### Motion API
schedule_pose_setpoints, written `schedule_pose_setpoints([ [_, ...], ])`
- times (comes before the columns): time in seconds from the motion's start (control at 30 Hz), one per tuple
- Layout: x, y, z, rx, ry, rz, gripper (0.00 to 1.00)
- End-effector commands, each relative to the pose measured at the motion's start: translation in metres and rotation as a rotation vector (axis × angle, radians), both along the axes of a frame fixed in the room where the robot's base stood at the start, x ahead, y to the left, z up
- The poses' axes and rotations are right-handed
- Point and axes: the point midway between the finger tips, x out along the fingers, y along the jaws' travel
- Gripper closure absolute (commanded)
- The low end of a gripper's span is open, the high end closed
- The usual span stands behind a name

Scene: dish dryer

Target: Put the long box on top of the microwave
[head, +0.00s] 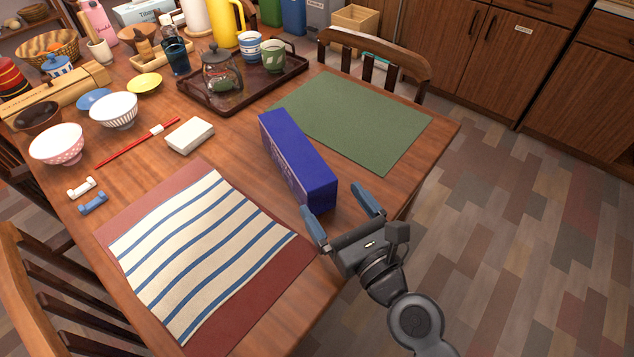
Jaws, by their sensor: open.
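A long blue box (297,162) lies on the wooden table, between the striped cloth and the green placemat and partly over the placemat's edge. My gripper (341,210) is open at the box's near end. Its left finger is close to the box's near left corner and its right finger is to the right of the box. I cannot tell whether either finger touches the box. The fingers hold nothing. No microwave shows in this view.
A striped cloth (205,255) lies left of the box, and a green placemat (385,125) lies right of it. A dark tray (205,105) with a glass teapot (222,75) and cups stands behind. A wooden chair (415,67) stands at the far edge. Open floor (520,230) lies right.

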Motion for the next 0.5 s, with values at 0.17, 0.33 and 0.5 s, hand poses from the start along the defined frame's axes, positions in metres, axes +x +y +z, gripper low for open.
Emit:
schedule_pose_setpoints([
  [0.17, 0.019, 0.01, 0.0, 0.002, 0.0, -0.001, 0.04],
  [0.33, 0.033, 0.019, 0.001, 0.001, 0.0, 0.0, 0.04],
  [0.5, 0.05, 0.031, 0.001, 0.001, 0.0, 0.001, 0.04],
])
